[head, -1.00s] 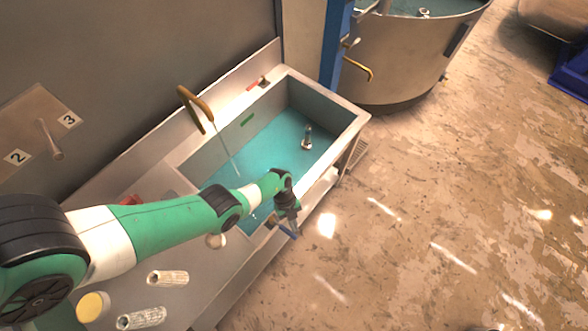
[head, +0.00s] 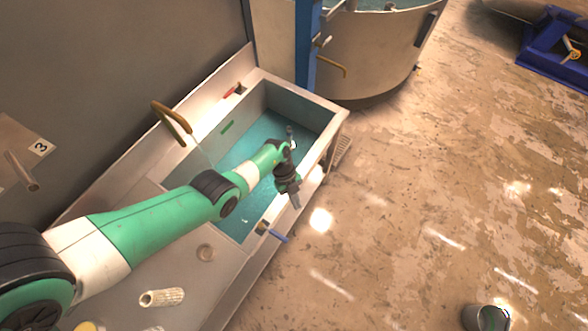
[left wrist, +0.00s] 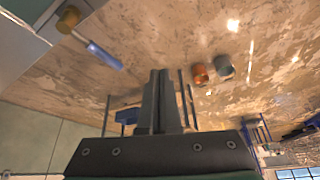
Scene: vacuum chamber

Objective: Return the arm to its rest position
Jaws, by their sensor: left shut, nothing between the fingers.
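My left arm (head: 150,232) reaches in from the left across the counter and over the sink. Its gripper (head: 296,201) hangs near the sink's front rim, pointing down toward the floor side. In the left wrist view the two fingers of the left gripper (left wrist: 160,100) lie together, shut with nothing between them. My right gripper is not in view.
The sink (head: 335,128) holds teal water and a metal item (head: 291,138), partly hidden by the arm. A curved tap (head: 172,122) and a blue-handled valve (head: 272,233) are close by. A round tank (head: 375,60) stands behind.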

